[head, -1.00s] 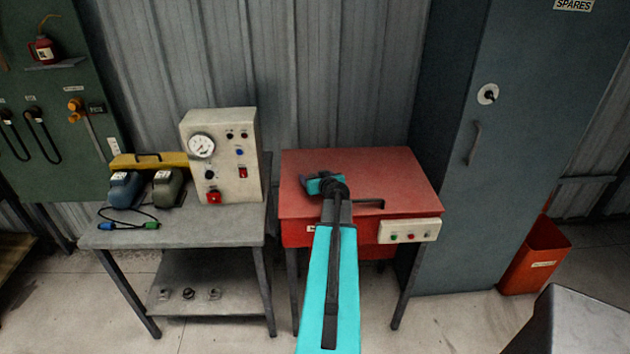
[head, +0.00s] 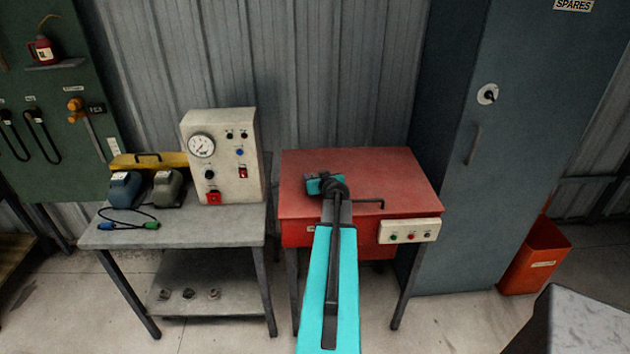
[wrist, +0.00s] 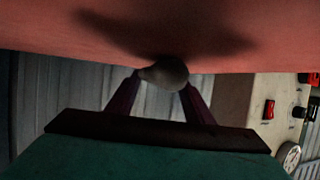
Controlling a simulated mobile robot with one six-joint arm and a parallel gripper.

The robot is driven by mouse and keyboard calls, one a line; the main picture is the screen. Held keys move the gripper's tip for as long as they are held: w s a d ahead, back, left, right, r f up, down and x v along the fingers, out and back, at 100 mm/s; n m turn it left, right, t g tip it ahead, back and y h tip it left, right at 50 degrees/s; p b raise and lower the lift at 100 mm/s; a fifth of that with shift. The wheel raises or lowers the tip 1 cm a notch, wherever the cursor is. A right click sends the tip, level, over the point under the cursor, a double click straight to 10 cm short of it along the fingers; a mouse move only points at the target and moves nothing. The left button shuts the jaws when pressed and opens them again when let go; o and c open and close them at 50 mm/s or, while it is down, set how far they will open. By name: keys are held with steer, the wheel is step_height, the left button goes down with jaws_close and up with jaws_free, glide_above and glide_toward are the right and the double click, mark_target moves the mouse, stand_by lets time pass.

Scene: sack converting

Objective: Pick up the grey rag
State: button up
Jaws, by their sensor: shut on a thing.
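In the wrist view the grey rag (wrist: 165,72) is a small, rounded grey lump between the two fingers of my gripper (wrist: 163,82). The fingers press on it from both sides, so my gripper is shut on it. The red surface (wrist: 60,35) fills the top of this view, with a dark shadow beside the rag. I cannot tell whether the rag touches that surface. In the head view my wrist is over the red desk (head: 390,175), and the rag and fingertips are hidden.
A grey bench (head: 195,235) left of the desk holds a gauge box (head: 225,165) and blue and olive units with a cable. A tall cabinet (head: 500,150) and an orange bin (head: 535,258) stand on the right. The desk's right part is clear.

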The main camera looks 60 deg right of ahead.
mark_target(315, 176)
steer(key=shift+r, duration=0.15)
steer(key=shift+r+b, duration=1.15)
steer(key=shift+r, duration=3.75)
steer(key=shift+f, duration=0.15)
